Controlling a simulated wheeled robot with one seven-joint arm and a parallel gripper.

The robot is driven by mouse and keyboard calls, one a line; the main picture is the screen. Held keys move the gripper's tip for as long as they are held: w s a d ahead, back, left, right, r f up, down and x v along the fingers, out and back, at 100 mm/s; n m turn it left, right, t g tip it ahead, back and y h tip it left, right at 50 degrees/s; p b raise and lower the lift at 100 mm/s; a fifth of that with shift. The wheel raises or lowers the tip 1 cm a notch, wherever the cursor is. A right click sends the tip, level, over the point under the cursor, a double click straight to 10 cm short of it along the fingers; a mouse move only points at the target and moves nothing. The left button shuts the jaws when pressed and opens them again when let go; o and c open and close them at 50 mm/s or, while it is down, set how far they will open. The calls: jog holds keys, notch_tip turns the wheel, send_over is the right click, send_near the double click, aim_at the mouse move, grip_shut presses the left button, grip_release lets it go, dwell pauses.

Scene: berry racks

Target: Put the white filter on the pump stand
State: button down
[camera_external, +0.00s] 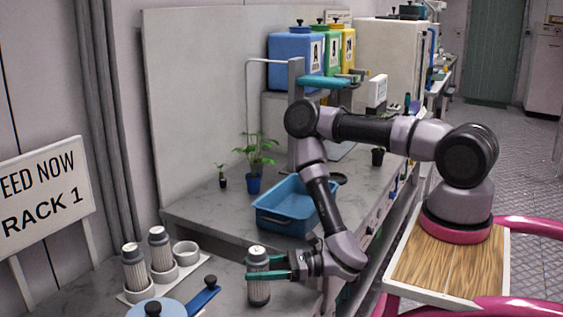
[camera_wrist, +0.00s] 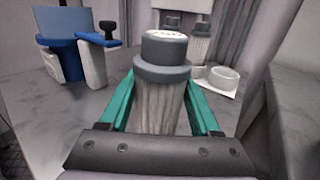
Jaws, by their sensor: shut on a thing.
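My gripper (camera_external: 262,266) is shut on a white ribbed filter with a grey cap (camera_external: 258,291), held upright over the near counter. In the wrist view the filter (camera_wrist: 160,105) stands between the teal fingers (camera_wrist: 160,88); its lower end is hidden there. I cannot tell if it touches the counter. A white holder (camera_external: 187,268) to the left carries two similar filters (camera_external: 134,270) (camera_external: 161,252) and an empty round cup (camera_external: 186,254). A blue device with a black knob (camera_external: 152,307) is at the bottom edge; I cannot tell whether this or the holder is the pump stand.
A blue tray (camera_external: 283,222) lies behind my gripper, with potted plants (camera_external: 254,184) beyond it. A blue lever (camera_external: 203,296) stands left of the held filter. A sign (camera_external: 45,190) is at far left. Bare counter lies between the holder and my gripper.

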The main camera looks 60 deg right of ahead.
notch_tip(320, 180, up, 9)
jog(key=shift+w+d+r, duration=0.15)
jog(key=w+d+r+m+t+h, duration=0.1)
jog(key=w+d+r+h, duration=0.1)
jog(key=w+d+r, duration=0.45)
jog(key=w+d+r+m+t+h, duration=0.1)
jog(key=w+d+r+m+h, duration=0.15)
jog(key=d, duration=0.75)
jog(key=w+d+r+t+h, duration=0.1)
jog(key=w+d+r, duration=0.45)
jog(key=d, duration=0.35)
jog(key=n+g+y, duration=0.3)
jog(key=y, duration=0.2)
send_over(255, 249)
jog(key=w+d, duration=0.5)
jog(key=w, duration=0.1)
notch_tip(255, 249, down, 12)
jog(key=shift+n+y, duration=0.25)
jog(key=s+a, duration=0.2)
jog(key=s+a+f, duration=0.1)
jog(key=s+a, duration=0.1)
jog(key=a, duration=0.1)
jog(key=s+a+f, duration=0.1)
jog(key=s+a, duration=0.1)
jog(key=shift+s+a+f, duration=0.1)
jog(key=shift+a, duration=0.3)
jog(key=shift+s+a+f, duration=0.1)
jog(key=shift+a+f, duration=0.05)
jog(key=shift+f, duration=4.75)
